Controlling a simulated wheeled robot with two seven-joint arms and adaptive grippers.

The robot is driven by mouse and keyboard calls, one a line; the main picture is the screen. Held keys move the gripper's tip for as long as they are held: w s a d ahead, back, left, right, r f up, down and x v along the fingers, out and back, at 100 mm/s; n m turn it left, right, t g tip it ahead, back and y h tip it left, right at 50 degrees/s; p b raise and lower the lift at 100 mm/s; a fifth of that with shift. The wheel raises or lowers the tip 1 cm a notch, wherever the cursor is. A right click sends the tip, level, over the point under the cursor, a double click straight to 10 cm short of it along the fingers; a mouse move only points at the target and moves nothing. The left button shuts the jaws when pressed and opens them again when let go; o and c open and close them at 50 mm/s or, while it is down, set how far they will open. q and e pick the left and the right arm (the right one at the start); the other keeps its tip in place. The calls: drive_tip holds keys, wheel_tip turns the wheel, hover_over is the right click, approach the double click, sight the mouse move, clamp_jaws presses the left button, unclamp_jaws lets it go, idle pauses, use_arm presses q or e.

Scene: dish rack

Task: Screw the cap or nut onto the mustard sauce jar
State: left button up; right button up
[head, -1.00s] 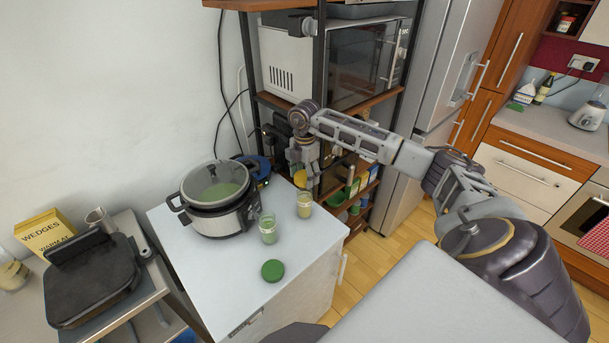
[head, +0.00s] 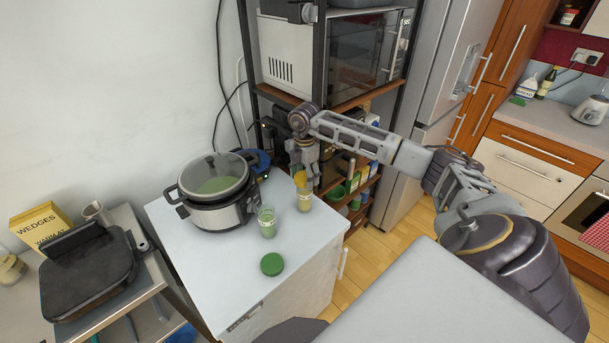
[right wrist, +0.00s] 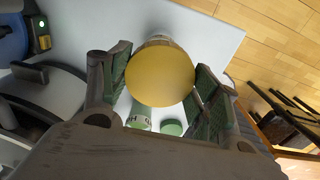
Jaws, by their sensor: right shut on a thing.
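The mustard sauce jar (head: 304,201) is a small glass jar with yellowish contents, standing upright on the white counter near its right edge. My right gripper (head: 304,170) is above it, pointing down. It is shut on a round yellow cap (right wrist: 160,76), which shows between its two fingers in the right wrist view. In the head view the yellow cap (head: 300,178) appears right at the jar's mouth. I cannot tell whether it touches the rim. In the right wrist view the cap hides most of the jar. My left gripper is not in view.
A second jar with green contents (head: 267,222) stands just left of the mustard jar. A green lid (head: 271,264) lies nearer on the white counter (head: 215,265). A slow cooker (head: 216,190) stands behind left. A shelf rack (head: 322,60) rises behind.

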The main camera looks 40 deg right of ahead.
drive_tip(key=shift+f, duration=0.15)
drive_tip(key=shift+f, duration=0.3)
drive_tip(key=shift+f+b, duration=0.85)
drive_tip(key=shift+f, duration=0.3)
idle(1.8)
drive_tip(key=shift+m+p, duration=0.85)
drive_tip(key=shift+m, duration=1.45)
drive_tip(key=shift+s+m+p, duration=0.1)
drive_tip(key=shift+m+p, duration=0.7)
drive_tip(key=shift+m, duration=1.5)
